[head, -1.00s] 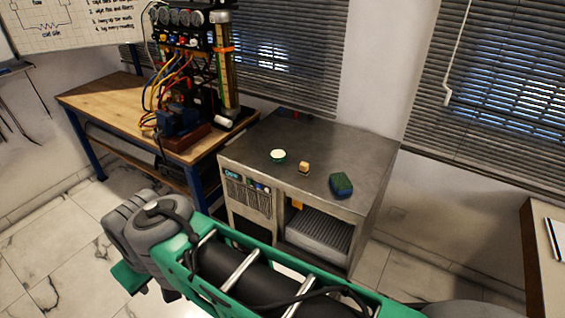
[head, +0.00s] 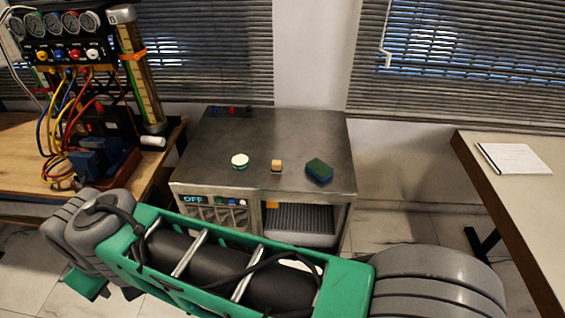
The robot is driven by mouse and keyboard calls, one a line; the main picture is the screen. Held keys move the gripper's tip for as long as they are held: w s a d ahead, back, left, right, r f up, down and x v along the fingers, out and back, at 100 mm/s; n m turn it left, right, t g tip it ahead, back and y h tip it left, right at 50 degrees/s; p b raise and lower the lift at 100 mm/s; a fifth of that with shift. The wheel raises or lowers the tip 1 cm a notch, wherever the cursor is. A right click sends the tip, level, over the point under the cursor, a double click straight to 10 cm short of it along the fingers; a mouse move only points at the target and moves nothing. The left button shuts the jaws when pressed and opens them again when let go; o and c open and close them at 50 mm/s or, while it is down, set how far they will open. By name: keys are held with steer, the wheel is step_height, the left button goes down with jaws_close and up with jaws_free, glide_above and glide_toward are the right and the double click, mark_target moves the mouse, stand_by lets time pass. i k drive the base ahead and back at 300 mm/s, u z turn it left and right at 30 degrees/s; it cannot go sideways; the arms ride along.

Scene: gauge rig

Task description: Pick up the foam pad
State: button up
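A block-shaped pad with a dark green top and blue lower side (head: 319,171), which looks like the foam pad, lies on the right front of a grey metal cabinet's top (head: 285,130). A small orange-tan block (head: 277,166) lies to its left, apart from it. A round white and green piece (head: 240,161) lies further left. My green and grey arm crosses the foreground in front of the cabinet. My gripper is not in view, and nothing touches the pad.
A wooden bench (head: 20,165) with a gauge rig (head: 65,45), coloured hoses and a blue vise-like device (head: 100,160) stands left. Small red, blue and dark pieces (head: 232,111) lie at the cabinet's back edge. A table (head: 525,190) with paper (head: 513,158) stands right.

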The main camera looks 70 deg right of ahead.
mark_target(277, 168)
steer(key=z, duration=0.95)
steer(key=i, duration=0.85)
steer(key=z, duration=0.95)
